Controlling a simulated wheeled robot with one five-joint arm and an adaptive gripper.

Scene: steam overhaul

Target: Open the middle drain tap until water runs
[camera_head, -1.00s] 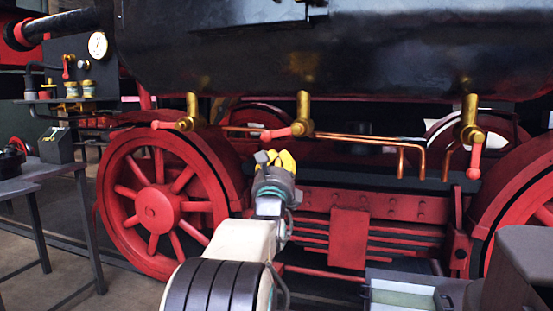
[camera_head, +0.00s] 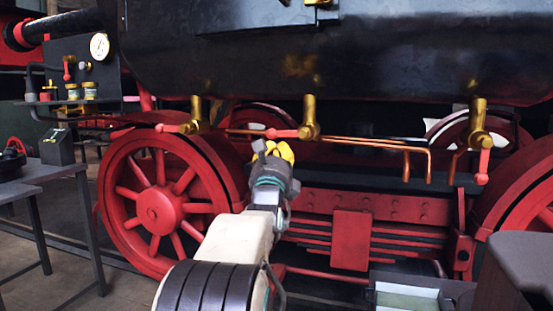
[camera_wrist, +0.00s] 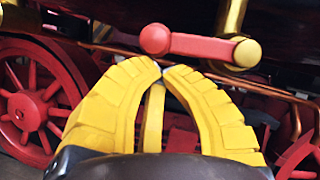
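The middle drain tap (camera_head: 309,118) is a brass tap under the black boiler. Its red lever (camera_head: 283,133) points left, about level. In the wrist view the lever (camera_wrist: 200,46) runs from a red ball end to the brass knob (camera_wrist: 247,53). No water shows at the tap. My gripper (camera_head: 273,146), with yellow fingers, is just below and left of the lever in the head view. In the wrist view its fingertips (camera_wrist: 163,70) are almost together, just below the lever, with nothing seen between them. Contact with the lever cannot be told.
The left tap (camera_head: 195,115) has a level lever; the right tap (camera_head: 479,123) has its lever (camera_head: 483,166) hanging down. Copper pipes (camera_head: 405,148) run right of the middle tap. Red wheels (camera_head: 158,208) stand below. A grey table (camera_head: 30,172) is at left.

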